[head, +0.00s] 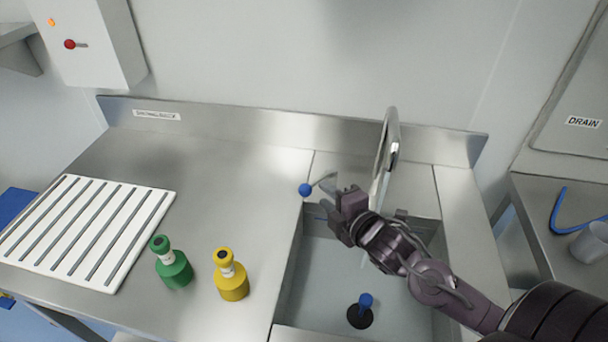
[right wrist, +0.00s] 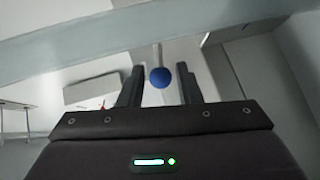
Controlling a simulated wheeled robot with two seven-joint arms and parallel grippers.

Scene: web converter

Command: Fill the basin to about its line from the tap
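The basin (head: 289,285) is a steel sink set in the counter. A steel tap (head: 391,125) arches over its back edge. A lever with a blue ball knob (head: 305,190) sticks out to the left of the tap. My right gripper (head: 332,201) is open just right of the knob, above the basin's back left corner. In the right wrist view the knob (right wrist: 160,78) appears between the two spread fingers, with gaps on both sides. A blue-handled plug (head: 365,300) stands at the dark drain. My left gripper is out of view.
A green bottle (head: 174,269) and a yellow bottle (head: 232,285) stand left of the basin. A white slatted rack (head: 150,196) lies farther left. A clear cup (head: 590,243) and blue tube (head: 558,212) are on the right counter. The counter behind the bottles is clear.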

